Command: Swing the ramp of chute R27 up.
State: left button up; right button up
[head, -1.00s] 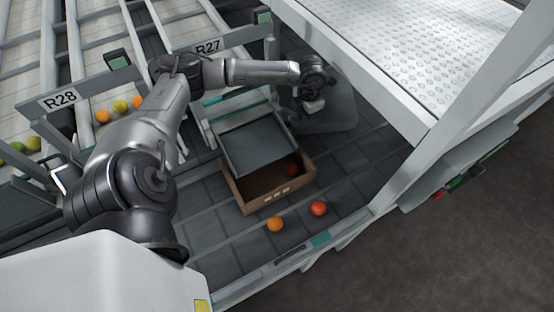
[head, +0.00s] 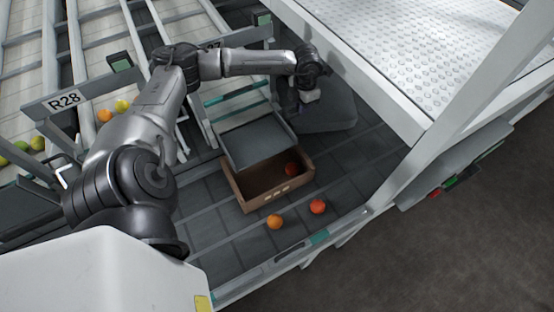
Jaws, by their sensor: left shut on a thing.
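The ramp (head: 254,146) of chute R27 is a dark grey panel with pale side edges, tilted below the chute's pale frame. Its lower end hangs above the back part of a brown box. The R27 sign is mostly hidden behind my left arm. My left gripper (head: 290,108) is at the right side of the ramp, pointing down, and is shut on the ramp's edge. Its fingertips are small and hard to make out. My right gripper is not in view.
The open brown box (head: 279,196) stands on the dark tiled deck with a red tomato (head: 292,169) inside. An orange tomato (head: 274,222) and a red-orange one (head: 318,207) lie in front of it. A white-framed platform (head: 420,60) rises at the right. Sign R28 (head: 64,100) is at the left.

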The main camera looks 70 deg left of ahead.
pick_arm(q)
jog(key=shift+s+a+f, duration=0.1)
jog(key=shift+s+a, duration=0.05)
jog(key=shift+a, duration=0.2)
jog(key=shift+o, duration=0.5)
jog(key=shift+s+a+r+p, duration=0.1)
jog(key=shift+a+r+p, duration=0.25)
jog(key=shift+a+r, duration=0.35)
jog(key=shift+a, duration=0.35)
jog(key=shift+c, duration=0.6)
jog(key=shift+s+a+r, duration=0.1)
jog(key=shift+a+r, duration=0.1)
jog(key=shift+a, duration=0.2)
jog(key=shift+r, duration=0.1)
